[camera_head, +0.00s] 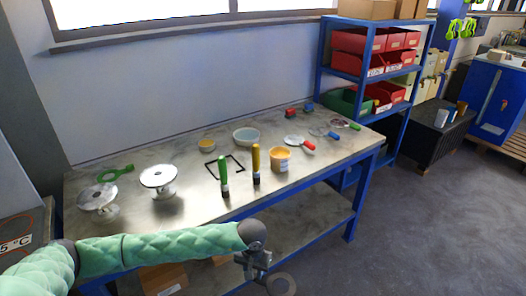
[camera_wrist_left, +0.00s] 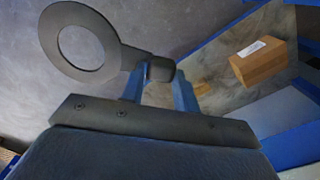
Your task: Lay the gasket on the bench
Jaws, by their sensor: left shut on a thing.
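The gasket (camera_wrist_left: 112,55) is a flat dark grey ring with a short tab. My left gripper (camera_wrist_left: 160,82) is shut on the tab, and the ring sticks out to the left in the left wrist view. In the head view the left gripper (camera_head: 256,264) holds the gasket (camera_head: 270,284) in front of the bench's near edge, clear of the top. The bench (camera_head: 200,200) has a pale worn top and blue legs. A black square outline (camera_head: 240,169) is marked on it, empty inside. My right gripper is in neither view.
Two flanged vessels (camera_head: 158,177) (camera_head: 97,198) and a green ring with a handle (camera_head: 115,173) are at the bench's left. Cardboard boxes (camera_wrist_left: 258,62) sit below.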

